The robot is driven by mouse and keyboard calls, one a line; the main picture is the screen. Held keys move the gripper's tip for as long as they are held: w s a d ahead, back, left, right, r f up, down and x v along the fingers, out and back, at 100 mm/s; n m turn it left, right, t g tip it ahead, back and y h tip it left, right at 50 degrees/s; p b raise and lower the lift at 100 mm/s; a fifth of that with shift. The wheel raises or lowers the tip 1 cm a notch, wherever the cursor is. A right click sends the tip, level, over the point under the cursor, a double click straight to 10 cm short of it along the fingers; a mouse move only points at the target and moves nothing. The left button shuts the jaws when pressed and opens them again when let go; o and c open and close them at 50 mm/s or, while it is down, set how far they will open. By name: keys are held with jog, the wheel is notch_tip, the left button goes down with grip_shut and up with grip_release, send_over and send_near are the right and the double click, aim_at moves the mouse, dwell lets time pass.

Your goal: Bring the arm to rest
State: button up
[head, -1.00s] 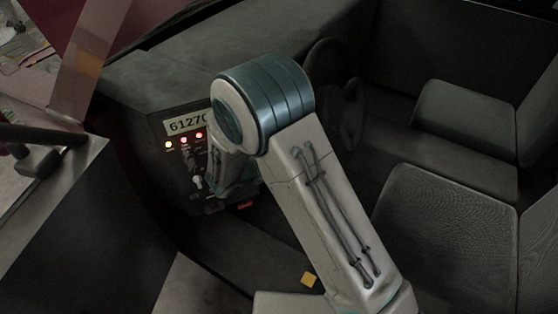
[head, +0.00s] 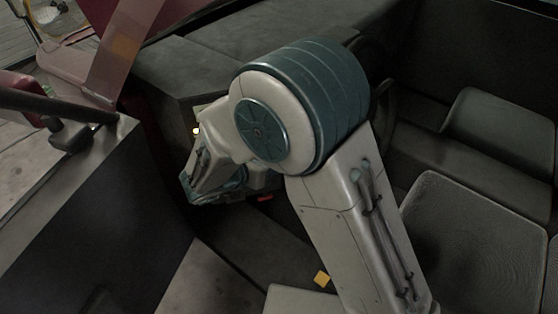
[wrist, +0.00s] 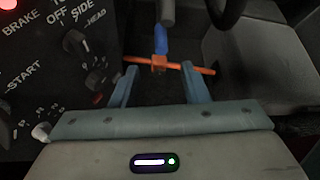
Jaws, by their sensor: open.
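My gripper (wrist: 159,69) shows in the wrist view with its two blue-grey fingers apart and nothing held between them. An orange crossbar (wrist: 186,67) on a blue stem (wrist: 161,40) lies beyond the fingertips; I cannot tell whether they touch it. In the head view my arm (head: 300,110) is bent, its elbow large in the middle and its forearm reaching left and down in front of the control panel. The arm hides most of the panel, and the fingers cannot be made out there.
The dark control panel (wrist: 62,75) with knobs and a red light is close on the left. Car seats (head: 470,225) are at the right. A grey metal box (head: 90,195) stands at the left.

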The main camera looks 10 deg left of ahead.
jog(key=shift+s+a+r, duration=0.1)
jog(key=shift+s, duration=0.05)
dwell(0.4)
jog(key=s+d+r+m+g, duration=0.2)
jog(key=d+r+m+g, duration=0.2)
jog(key=d+m, duration=0.5)
jog(key=s+d+r+m+g, duration=0.1)
jog(key=d+r+m+g, duration=0.2)
jog(key=d+m, duration=0.55)
jog(key=s+d+r+m+y+p, duration=0.1)
jog(key=s+d+r+m+y, duration=0.4)
jog(key=s+d+m, duration=0.4)
jog(key=d+m+y, duration=0.1)
jog(key=m, duration=0.5)
jog(key=shift+s+r+y, duration=0.25)
jog(key=shift+s+y, duration=0.05)
